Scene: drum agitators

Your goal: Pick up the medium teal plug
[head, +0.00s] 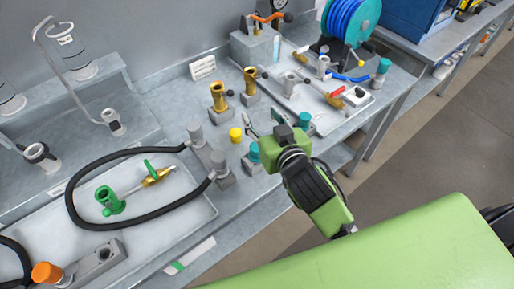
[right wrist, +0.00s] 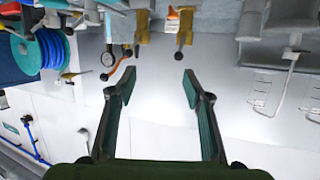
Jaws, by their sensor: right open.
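Teal plugs show in the head view: one (head: 254,153) just left of my right gripper, one (head: 304,119) just behind it to the right, and one (head: 383,66) farther back at the bench's right end. I cannot tell for sure which is the medium one. My right gripper (head: 264,125) is over the bench's front part, between the two nearer teal plugs, fingers apart and empty. In the right wrist view its fingers (right wrist: 159,75) are spread with nothing between them. My left gripper is not in view.
A yellow plug (head: 235,134) and brass fittings (head: 218,97) stand near the gripper. A black hose (head: 70,205) loops over a tray at left. An orange plug (head: 46,272) is at lower left. A blue hose reel (head: 350,20) stands at the back.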

